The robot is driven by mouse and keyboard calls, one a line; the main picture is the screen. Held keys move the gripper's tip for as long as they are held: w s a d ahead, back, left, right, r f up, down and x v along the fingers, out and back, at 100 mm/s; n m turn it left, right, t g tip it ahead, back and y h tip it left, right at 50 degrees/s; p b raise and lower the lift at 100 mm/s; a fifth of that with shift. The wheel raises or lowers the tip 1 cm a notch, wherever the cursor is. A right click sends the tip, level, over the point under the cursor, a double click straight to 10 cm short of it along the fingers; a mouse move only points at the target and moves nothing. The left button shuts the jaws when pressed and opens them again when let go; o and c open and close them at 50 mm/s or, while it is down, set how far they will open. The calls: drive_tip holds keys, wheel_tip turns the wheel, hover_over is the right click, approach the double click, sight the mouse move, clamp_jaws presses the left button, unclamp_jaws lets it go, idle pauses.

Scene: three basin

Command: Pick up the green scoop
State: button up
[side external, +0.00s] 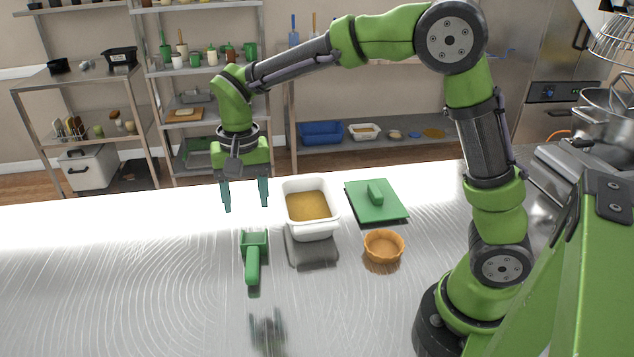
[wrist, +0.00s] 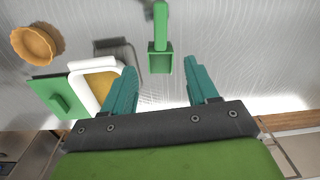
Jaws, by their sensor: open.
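The green scoop (side external: 253,255) lies on the metal table, left of a white basin in the side external view. Its square cup points toward the far side and its handle toward the near side. My gripper (side external: 246,208) is open and empty, above the table and beyond the scoop's cup, apart from it. In the wrist view the scoop (wrist: 160,45) shows at the top middle, with its cup facing the fingers. The two teal fingertips of my gripper (wrist: 159,80) are spread wide, one on each side below the cup. Nothing is between them.
The white basin (side external: 325,228) of yellow-brown contents stands right of the scoop. A green lid with a handle (side external: 376,212) and an orange bowl (side external: 384,246) are further right. The table (side external: 120,270) left of the scoop is clear. Shelves stand behind.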

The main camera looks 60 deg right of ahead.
drive_tip(key=w+m, duration=0.1)
drive_tip(key=m, duration=0.1)
approach(252, 255)
drive_tip(key=f, duration=0.9)
drive_tip(key=shift+a+f, duration=0.2)
drive_tip(key=shift+f, duration=0.05)
clamp_jaws()
